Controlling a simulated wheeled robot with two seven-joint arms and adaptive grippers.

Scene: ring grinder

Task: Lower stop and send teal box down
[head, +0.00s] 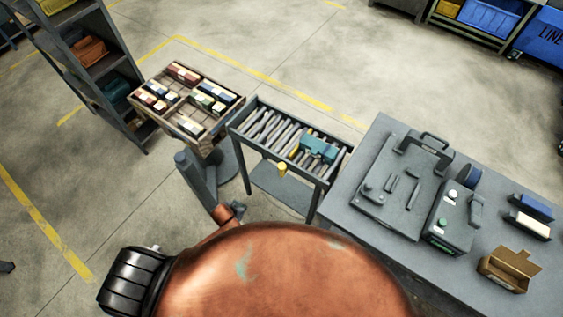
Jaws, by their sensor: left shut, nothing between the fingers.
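The teal box (319,148) sits on the roller conveyor (238,126), toward its right end near the workbench. A thin yellow bar (294,150) lies across the rollers just left of the box. A yellow knob (282,168) stands at the conveyor's front edge; I cannot tell which yellow part is the stop. My left gripper (237,210) is shut and empty, low in front of the conveyor's left legs and apart from the knob and box. Its fingers are small and dark here. My right gripper is not in view.
A tilted compartment tray (170,122) with several small boxes stands left of the conveyor. A grey workbench (345,203) at right holds a fixture, a control box (450,218) and an open carton (505,272). A shelf rack (85,60) stands at left.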

